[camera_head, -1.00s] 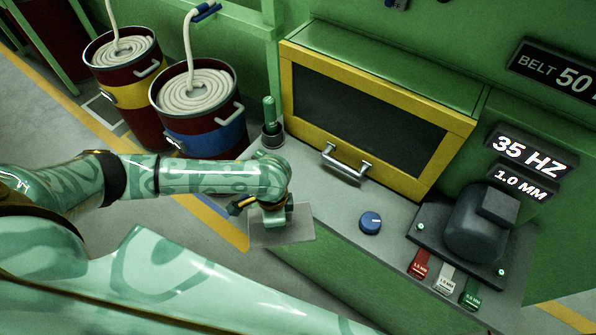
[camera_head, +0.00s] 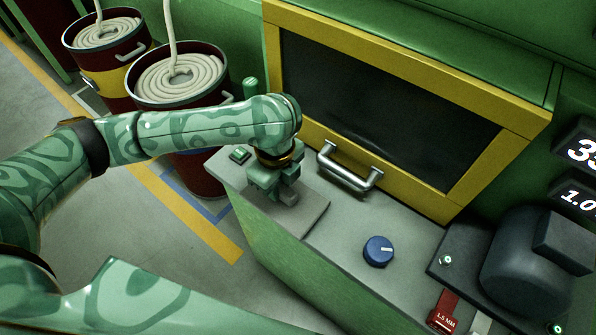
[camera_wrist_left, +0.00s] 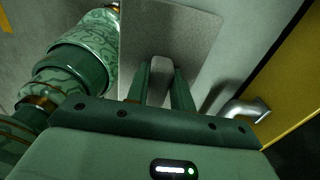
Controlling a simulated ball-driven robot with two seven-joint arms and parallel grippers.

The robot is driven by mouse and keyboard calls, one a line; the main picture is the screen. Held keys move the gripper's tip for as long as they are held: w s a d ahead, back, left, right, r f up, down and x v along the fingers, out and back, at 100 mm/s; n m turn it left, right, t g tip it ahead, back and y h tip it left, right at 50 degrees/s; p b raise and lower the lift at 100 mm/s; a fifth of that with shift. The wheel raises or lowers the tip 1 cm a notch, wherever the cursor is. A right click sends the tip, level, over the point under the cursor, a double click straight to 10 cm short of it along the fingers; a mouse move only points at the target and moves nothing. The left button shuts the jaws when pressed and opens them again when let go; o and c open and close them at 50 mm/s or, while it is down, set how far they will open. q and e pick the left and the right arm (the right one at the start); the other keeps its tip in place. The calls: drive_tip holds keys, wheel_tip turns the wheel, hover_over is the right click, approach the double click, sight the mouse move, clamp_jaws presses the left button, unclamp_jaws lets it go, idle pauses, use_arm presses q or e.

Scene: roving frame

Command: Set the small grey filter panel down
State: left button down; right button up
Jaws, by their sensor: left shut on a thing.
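The small grey filter panel (camera_head: 311,212) is a thin flat plate with a raised grip block in its middle. My left gripper (camera_head: 287,194) is shut on that block from above. The panel lies level over the left end of the grey counter (camera_head: 338,232), close to its front edge. I cannot tell whether it touches the counter top. In the left wrist view the panel (camera_wrist_left: 190,30) fills the top middle, and my left gripper's fingers (camera_wrist_left: 161,85) stand on both sides of the grip block. My right gripper is not in view.
A yellow-framed dark window (camera_head: 390,105) with a metal handle (camera_head: 348,172) stands just behind the panel. A blue knob (camera_head: 378,251), a dark motor (camera_head: 525,265) and a red tag (camera_head: 443,311) are farther right. Drums with coiled rope (camera_head: 180,80) stand at the left.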

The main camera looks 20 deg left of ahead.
use_arm(q)
drive_tip(key=shift+w+d, duration=0.35)
drive_tip(key=shift+w, duration=0.55)
drive_tip(key=w, duration=0.1)
drive_tip(key=w+d+b, duration=0.1)
drive_tip(key=w+b, duration=0.1)
drive_tip(key=shift+w+d+f, duration=0.15)
drive_tip(key=shift+w+d, duration=0.1)
drive_tip(key=shift+w, duration=0.15)
drive_tip(key=shift+f+b, duration=0.6)
drive_tip(key=shift+f, duration=0.15)
drive_tip(key=shift+a+r, duration=0.1)
drive_tip(key=shift+r, duration=0.1)
drive_tip(key=c, duration=1.2)
unclamp_jaws()
drive_tip(key=shift+f, duration=0.15)
wheel_tip(320, 180, up, 12)
drive_tip(key=p, duration=0.7)
